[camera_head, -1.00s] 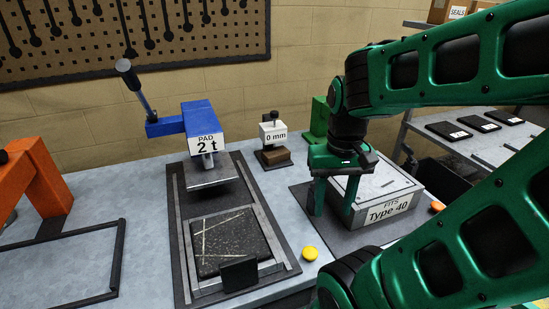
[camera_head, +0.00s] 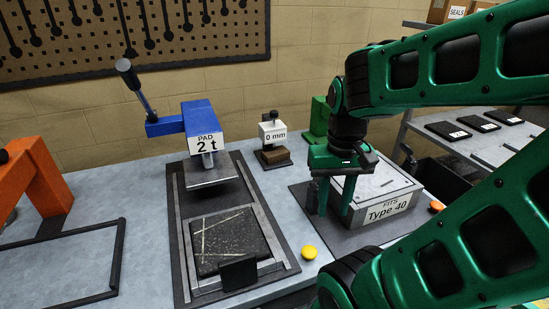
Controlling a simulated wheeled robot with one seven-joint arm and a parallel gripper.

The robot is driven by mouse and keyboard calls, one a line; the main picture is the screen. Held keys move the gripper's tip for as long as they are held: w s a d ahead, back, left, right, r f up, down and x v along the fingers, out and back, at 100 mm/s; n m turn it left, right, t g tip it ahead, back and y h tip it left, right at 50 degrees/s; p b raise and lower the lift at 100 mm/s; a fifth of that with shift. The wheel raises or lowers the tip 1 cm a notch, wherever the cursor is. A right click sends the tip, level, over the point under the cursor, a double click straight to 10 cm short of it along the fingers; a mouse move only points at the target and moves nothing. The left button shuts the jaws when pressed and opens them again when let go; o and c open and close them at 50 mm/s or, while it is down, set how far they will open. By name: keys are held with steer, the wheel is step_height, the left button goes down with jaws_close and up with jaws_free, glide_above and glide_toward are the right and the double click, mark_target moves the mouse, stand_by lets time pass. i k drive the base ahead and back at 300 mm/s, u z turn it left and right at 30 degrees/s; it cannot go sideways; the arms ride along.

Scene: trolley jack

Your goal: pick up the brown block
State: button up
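A small brown block (camera_head: 276,157) sits on a dark mat at the foot of the white and black gauge marked "0 mm" (camera_head: 272,132), at the back middle of the bench. My gripper (camera_head: 334,207) is right of the block and nearer, pointing down in front of the grey box. Its two green fingers are apart, with no object visible between them. Whether the fingertips touch the mat below is hard to tell.
A blue press marked "PAD 2 t" (camera_head: 205,142) stands left of the block, over a dark speckled slab (camera_head: 230,240). A grey box marked "Type 40" (camera_head: 385,200) is behind my gripper. A yellow button (camera_head: 309,252) and a green stand (camera_head: 318,122) are nearby. An orange frame (camera_head: 45,180) stands left.

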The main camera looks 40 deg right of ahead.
mark_target(272, 156)
steer(key=k, duration=0.5)
steer(key=z, duration=1.7)
steer(key=k, duration=0.8)
steer(key=u, duration=1.2)
steer(key=i, duration=1.05)
